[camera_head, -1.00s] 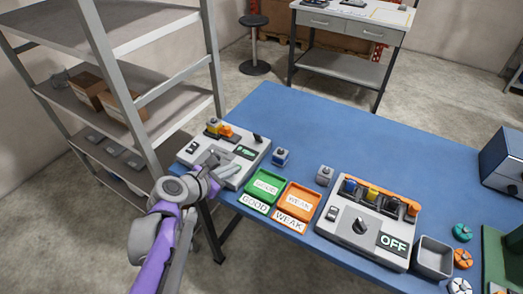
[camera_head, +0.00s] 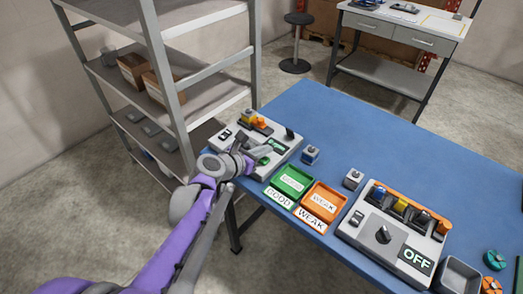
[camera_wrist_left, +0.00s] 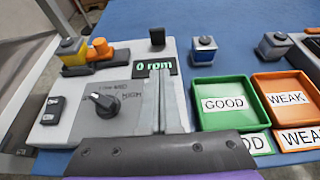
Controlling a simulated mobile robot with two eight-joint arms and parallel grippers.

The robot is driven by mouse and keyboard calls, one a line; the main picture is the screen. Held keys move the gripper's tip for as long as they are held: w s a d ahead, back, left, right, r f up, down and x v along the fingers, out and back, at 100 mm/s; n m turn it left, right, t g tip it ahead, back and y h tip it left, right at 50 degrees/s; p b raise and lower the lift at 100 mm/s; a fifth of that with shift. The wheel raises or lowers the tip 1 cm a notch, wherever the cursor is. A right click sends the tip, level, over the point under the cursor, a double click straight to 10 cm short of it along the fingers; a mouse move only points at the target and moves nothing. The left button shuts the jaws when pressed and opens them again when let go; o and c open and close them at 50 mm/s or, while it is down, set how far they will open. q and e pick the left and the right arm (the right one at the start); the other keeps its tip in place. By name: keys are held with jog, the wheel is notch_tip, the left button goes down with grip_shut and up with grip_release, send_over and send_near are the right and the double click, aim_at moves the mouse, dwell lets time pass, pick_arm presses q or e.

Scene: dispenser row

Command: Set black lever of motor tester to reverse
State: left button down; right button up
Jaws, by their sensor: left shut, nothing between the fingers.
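The motor tester (camera_head: 284,153) is a light grey box at the table's left end. Its black lever (camera_wrist_left: 157,38) stands at the far edge, behind the green "0 rpm" display (camera_wrist_left: 155,66), and shows in the head view (camera_head: 290,133). A black dial (camera_wrist_left: 103,102) and a black rocker switch (camera_wrist_left: 53,110) sit on the panel. My left gripper (camera_wrist_left: 161,76) is shut and empty above the panel, right of the dial and short of the lever. My right gripper is not in view.
Right of the tester are a green GOOD tray (camera_head: 293,178) and an orange WEAK tray (camera_head: 325,202). Small motors (camera_head: 310,155) stand behind them. A second grey box reading OFF (camera_head: 385,235) is farther right. A metal shelf (camera_head: 180,90) stands close on the left.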

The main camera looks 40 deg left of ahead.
aim_at(275, 152)
pick_arm(q)
jog(key=x, duration=0.6)
jog(key=shift+w+d+r, duration=0.1)
jog(key=shift+w+r, duration=0.3)
jog(key=shift+w, duration=0.45)
jog(key=shift+w+d+r, duration=0.1)
jog(key=shift+w+r, duration=0.25)
jog(key=shift+w, duration=0.55)
jog(key=shift+a, duration=0.15)
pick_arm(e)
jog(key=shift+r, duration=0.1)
pick_arm(q)
jog(key=shift+a+r, duration=0.1)
jog(key=shift+w+d+g, duration=0.1)
jog(key=shift+d+g, duration=0.2)
jog(key=shift+a+r, duration=0.1)
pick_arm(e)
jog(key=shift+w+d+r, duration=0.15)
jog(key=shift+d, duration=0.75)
